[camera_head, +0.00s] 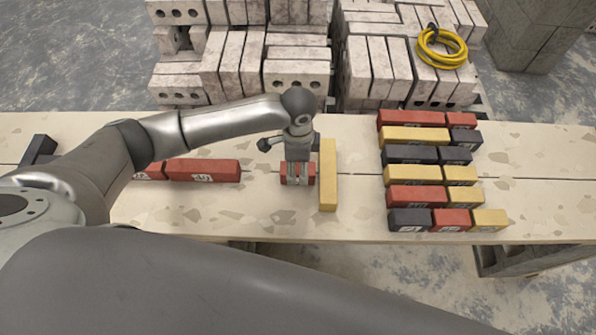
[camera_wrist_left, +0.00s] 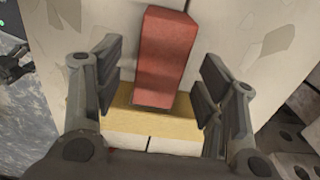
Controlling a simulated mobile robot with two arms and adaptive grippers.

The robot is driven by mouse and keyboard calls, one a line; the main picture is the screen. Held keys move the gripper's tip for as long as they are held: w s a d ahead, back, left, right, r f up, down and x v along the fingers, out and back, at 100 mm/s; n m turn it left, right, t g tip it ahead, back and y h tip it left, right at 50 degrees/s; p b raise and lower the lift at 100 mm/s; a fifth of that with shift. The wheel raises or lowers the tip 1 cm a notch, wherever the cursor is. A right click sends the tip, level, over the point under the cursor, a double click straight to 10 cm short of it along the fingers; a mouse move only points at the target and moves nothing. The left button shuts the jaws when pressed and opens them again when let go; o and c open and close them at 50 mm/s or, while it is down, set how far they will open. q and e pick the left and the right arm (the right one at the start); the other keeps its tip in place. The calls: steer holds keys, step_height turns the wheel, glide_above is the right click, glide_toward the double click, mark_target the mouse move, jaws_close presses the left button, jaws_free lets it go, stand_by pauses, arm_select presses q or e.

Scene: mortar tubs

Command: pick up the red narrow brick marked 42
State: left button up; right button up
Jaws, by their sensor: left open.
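A short red brick (camera_head: 297,180) lies on the pale table under my left gripper (camera_head: 298,174), partly hidden by it. Its white mark is too small to read, so I cannot tell if it says 42. In the left wrist view the red brick (camera_wrist_left: 166,52) shows between the two spread fingers of my left gripper (camera_wrist_left: 160,78), which is open. My right gripper is not in view.
Rows of red, yellow and black bricks (camera_head: 430,175) lie at the right. Stacked grey blocks (camera_head: 240,62) stand behind the table.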

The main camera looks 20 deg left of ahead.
arm_select(q)
steer(key=shift+f, duration=1.3)
steer(key=shift+r, duration=0.1)
steer(key=c, duration=1.4)
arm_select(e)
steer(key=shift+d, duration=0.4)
arm_select(q)
steer(key=shift+r, duration=0.1)
